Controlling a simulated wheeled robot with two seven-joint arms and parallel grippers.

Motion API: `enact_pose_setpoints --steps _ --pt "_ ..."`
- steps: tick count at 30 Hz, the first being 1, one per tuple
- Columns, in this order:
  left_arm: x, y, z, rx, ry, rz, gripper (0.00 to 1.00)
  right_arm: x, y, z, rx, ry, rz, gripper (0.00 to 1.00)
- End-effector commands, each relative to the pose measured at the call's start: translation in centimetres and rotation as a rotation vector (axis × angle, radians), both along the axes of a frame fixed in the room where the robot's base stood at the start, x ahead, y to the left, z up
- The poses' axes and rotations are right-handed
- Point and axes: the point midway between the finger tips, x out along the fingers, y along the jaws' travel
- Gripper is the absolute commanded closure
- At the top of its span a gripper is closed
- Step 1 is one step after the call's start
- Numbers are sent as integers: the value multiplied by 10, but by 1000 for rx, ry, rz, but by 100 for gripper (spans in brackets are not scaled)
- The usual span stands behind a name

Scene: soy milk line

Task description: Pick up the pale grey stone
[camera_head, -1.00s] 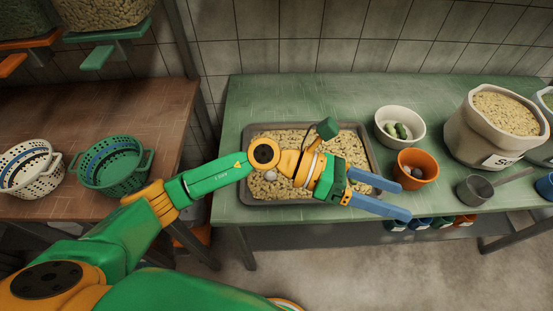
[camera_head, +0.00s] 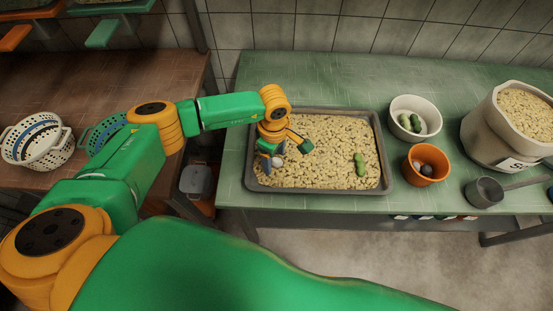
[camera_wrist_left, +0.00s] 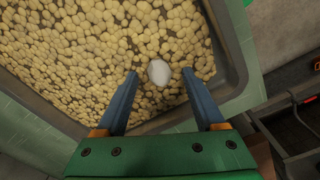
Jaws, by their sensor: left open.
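The pale grey stone (camera_wrist_left: 159,72) lies on the soybeans in the tray (camera_wrist_left: 226,45). In the left wrist view it sits just beyond and between the tips of my left gripper (camera_wrist_left: 160,76), which is open. In the head view the stone (camera_head: 277,161) shows at the left part of the tray (camera_head: 384,160), close to my left gripper (camera_head: 272,156), which points down there. I cannot tell how far above the beans the fingertips are. My right gripper is in neither view.
A green pod (camera_head: 360,165) lies on the beans at the tray's right. An orange bowl (camera_head: 427,165) with dark and light stones and a white bowl (camera_head: 416,117) with green pods stand to the right. A metal scoop (camera_head: 485,192) and a sack (camera_head: 505,125) stand farther right.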

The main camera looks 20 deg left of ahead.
Motion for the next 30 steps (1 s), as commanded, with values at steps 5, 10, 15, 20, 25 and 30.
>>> enact_pose_setpoints --steps 5,10,15,20,25,30 --pt "0 0 0 -1 0 0 73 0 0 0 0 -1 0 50" --pt "0 0 0 -1 0 1 100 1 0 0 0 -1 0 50" --pt "0 0 0 -1 0 1 100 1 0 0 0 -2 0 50" --pt "1 0 8 -2 -2 1 100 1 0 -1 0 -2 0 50" --pt "-5 -3 39 -5 -3 -3 100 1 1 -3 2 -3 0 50" --pt "-43 -13 83 -5 -7 -7 100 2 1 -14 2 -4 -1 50"
